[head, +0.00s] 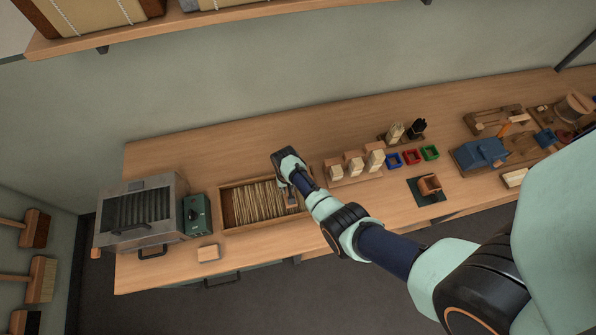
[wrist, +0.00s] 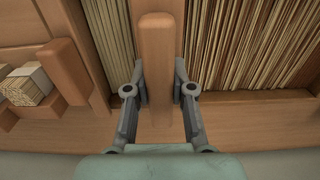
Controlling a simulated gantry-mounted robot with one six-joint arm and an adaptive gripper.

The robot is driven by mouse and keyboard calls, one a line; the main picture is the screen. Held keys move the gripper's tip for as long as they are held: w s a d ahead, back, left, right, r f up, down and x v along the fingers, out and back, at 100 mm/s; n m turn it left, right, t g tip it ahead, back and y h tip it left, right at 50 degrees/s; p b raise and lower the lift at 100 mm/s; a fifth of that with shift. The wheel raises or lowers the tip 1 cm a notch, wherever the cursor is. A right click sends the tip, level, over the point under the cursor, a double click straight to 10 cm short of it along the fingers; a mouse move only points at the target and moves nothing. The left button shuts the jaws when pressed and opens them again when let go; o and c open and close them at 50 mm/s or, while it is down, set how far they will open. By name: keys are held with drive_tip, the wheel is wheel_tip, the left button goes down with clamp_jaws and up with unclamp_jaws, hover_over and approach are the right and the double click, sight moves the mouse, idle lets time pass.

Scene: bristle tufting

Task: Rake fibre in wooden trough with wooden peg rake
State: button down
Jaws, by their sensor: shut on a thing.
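The wooden trough (head: 228,226) lies on the bench, filled with a layer of straw-coloured fibre (head: 258,202). The fibre strands also show in the wrist view (wrist: 240,45), with a bare brown strip of trough floor beside them. My gripper (wrist: 158,92) is shut on the handle of the wooden peg rake (wrist: 156,50), one finger on each side. In the head view, my gripper (head: 288,180) is over the right part of the trough. The rake (head: 291,199) shows only in part below it. Its pegs are hidden, so I cannot tell whether they touch the fibre.
A metal machine with a green box (head: 196,215) stands left of the trough. A small wooden block (head: 208,253) lies in front. Fibre bundles in a wooden holder (head: 354,165) stand close on the right, then blue, red and green bins (head: 411,157). Bench behind the trough is clear.

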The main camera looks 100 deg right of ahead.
drive_tip(key=w+b, duration=0.4)
drive_tip(key=w, duration=0.4)
drive_tip(key=w+b, duration=0.5)
drive_tip(key=w, duration=0.3)
drive_tip(key=w+b, duration=0.5)
drive_tip(key=w, duration=0.2)
drive_tip(key=shift+w+a+f, duration=0.2)
drive_tip(key=shift+w+f, duration=0.1)
drive_tip(key=shift+w, duration=0.1)
drive_tip(key=shift+w+r, duration=0.3)
drive_tip(key=s+p, duration=0.5)
drive_tip(key=s, duration=0.5)
drive_tip(key=s+p, duration=0.5)
drive_tip(key=s, duration=0.4)
drive_tip(key=s+p, duration=0.6)
drive_tip(key=s, duration=0.4)
drive_tip(key=shift+s+d, duration=0.25)
drive_tip(key=shift+s, duration=0.1)
drive_tip(key=shift+w, duration=0.15)
